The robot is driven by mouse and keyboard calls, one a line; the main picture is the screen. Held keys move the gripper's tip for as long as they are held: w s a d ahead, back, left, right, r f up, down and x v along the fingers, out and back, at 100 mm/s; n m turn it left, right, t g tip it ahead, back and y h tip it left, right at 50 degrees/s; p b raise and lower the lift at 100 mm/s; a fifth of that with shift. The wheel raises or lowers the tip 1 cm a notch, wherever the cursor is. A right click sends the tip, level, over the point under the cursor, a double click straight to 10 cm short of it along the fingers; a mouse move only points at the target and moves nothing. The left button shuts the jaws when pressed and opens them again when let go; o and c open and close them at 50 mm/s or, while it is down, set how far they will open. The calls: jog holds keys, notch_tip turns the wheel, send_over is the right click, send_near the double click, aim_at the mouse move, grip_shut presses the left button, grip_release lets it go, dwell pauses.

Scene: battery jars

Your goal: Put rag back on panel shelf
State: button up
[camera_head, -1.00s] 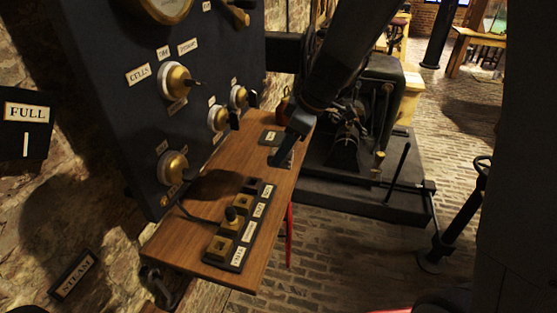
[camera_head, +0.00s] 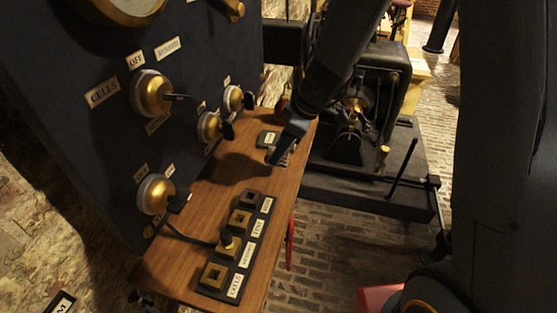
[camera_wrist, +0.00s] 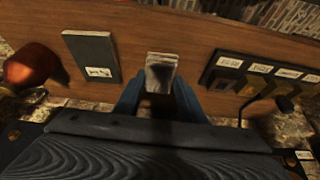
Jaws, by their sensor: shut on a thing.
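The rag looks like a small folded grey-white pad (camera_wrist: 161,68) in the wrist view, between my fingertips. My gripper (camera_head: 278,153) is shut on it, over the far part of the wooden panel shelf (camera_head: 282,188). The rag is mostly hidden by my gripper in the head view. I cannot tell whether it touches the shelf. The shelf also fills the upper wrist view (camera_wrist: 205,32), and my gripper (camera_wrist: 158,88) shows there too. The dark panel (camera_head: 60,45) rises along the shelf's left side.
A small dark labelled plate (camera_head: 268,139) lies beside my gripper. A black strip with several square brass sockets (camera_head: 240,217) and a plugged cord occupies the near shelf. A reddish rounded object (camera_wrist: 30,66) stands beyond the plate. Brass knobs (camera_head: 152,94) jut from the panel. Dark machinery (camera_head: 350,130) stands right.

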aim_at(279, 162)
notch_tip(279, 162, down, 4)
jog(key=shift+f, duration=0.15)
jog(key=shift+f, duration=0.25)
dwell(0.3)
jog(key=o, duration=1)
jog(key=shift+r, duration=0.15)
